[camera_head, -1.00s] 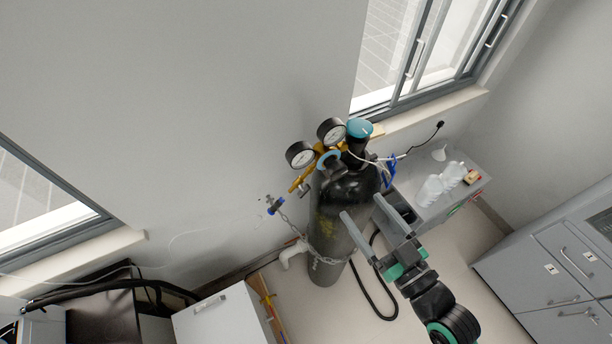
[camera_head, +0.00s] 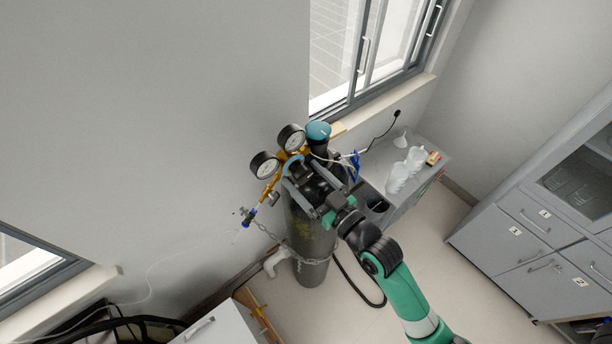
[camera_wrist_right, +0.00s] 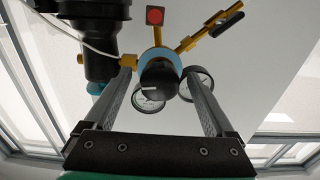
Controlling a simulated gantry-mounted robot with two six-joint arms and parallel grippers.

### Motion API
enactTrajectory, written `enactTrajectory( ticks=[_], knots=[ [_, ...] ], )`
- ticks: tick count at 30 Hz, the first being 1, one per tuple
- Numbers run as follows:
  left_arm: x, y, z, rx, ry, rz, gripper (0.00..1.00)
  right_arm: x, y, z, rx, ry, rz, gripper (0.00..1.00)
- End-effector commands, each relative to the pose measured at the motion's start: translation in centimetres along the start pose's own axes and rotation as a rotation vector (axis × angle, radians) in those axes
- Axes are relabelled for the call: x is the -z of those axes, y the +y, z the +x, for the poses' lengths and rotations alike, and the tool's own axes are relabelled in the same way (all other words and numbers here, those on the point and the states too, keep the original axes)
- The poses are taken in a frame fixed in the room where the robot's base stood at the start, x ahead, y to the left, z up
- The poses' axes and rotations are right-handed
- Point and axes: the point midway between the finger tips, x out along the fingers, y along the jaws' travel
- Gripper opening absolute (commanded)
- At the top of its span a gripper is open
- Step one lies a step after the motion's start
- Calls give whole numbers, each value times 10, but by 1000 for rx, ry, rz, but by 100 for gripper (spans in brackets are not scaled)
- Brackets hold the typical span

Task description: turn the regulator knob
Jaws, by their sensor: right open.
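The regulator knob (camera_wrist_right: 160,80) is black and round, with a light-blue ring (camera_wrist_right: 158,57) behind it. In the right wrist view it lies between the two fingers of my right gripper (camera_wrist_right: 158,69), with a gap on each side. In the head view the ring (camera_head: 291,163) shows beside the gauges, and my right gripper (camera_head: 300,172) is open at the regulator's front. The gripper and wrist partly hide the knob there. Two round gauges (camera_head: 264,165) sit on the brass regulator. My left gripper is not in view.
The dark gas cylinder (camera_head: 312,245) stands chained by the wall, with a blue-topped valve (camera_head: 318,131) close to the gripper. A side bench (camera_head: 432,165) with white bottles is at the right. Grey cabinets (camera_head: 525,225) stand farther right. A white line hangs near the valve.

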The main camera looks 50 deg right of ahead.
Motion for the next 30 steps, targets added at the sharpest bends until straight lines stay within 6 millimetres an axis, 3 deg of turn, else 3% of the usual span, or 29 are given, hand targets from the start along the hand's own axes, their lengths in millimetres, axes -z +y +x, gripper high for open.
enactTrajectory(
  ticks=[5,19,30],
  knots=[
    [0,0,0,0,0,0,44,0,0,0,0,1,0,89],
    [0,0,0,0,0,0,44,0,0,0,0,1,0,4],
    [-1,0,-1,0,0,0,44,0,0,0,0,1,-52,4]
  ],
)
